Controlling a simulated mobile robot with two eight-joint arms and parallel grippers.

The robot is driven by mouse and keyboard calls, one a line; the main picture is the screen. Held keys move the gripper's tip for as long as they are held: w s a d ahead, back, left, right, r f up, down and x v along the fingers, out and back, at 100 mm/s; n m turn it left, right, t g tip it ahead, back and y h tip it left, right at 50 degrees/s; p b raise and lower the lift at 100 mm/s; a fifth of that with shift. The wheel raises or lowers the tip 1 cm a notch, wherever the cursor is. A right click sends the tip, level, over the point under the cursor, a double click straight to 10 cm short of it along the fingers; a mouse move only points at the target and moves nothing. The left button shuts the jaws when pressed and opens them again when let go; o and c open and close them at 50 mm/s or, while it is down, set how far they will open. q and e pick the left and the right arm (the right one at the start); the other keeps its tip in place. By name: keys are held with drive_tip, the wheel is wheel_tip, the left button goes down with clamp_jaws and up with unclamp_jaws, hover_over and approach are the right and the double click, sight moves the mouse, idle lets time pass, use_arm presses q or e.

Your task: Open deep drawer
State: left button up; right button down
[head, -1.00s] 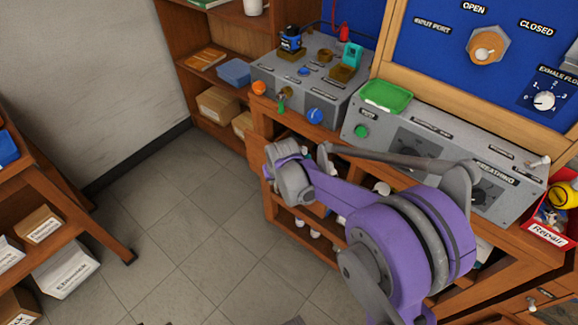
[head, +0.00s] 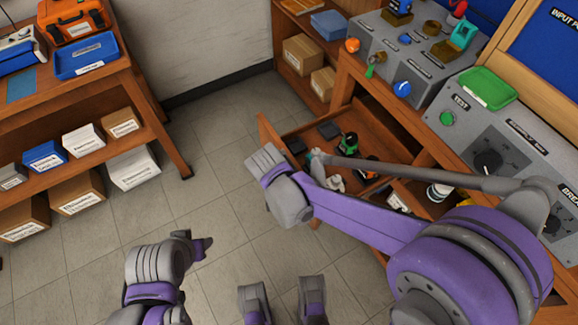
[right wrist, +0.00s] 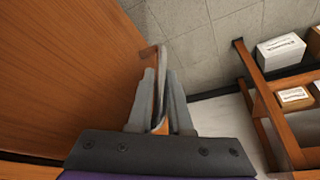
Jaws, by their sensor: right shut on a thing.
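A wooden drawer (head: 263,133) under the test bench is pulled out, and its inside shows in the head view. It holds two dark flat boxes, a green-and-black item (head: 348,144) and other small things. In the right wrist view, the wooden front (right wrist: 65,60) fills the left side, with a bar handle (right wrist: 158,58) on it. My right gripper (right wrist: 161,82) is shut on this handle. In the head view my right wrist hides the grip and much of the drawer front.
The grey regulator panel (head: 520,160) with a green tray (head: 486,88) stands on the bench at right. A wooden shelf (head: 165,133) with several boxes stands at left. Tiled floor (head: 215,150) lies clear between them.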

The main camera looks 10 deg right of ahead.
drive_tip(key=shift+s+a, duration=0.25)
drive_tip(key=shift+a, duration=0.45)
drive_tip(key=c, duration=1.1)
unclamp_jaws()
drive_tip(key=p+v, duration=0.2)
drive_tip(key=v, duration=0.8)
drive_tip(key=shift+s+r+p, duration=0.2)
drive_tip(key=shift+r+p, duration=0.15)
drive_tip(key=shift+r, duration=0.05)
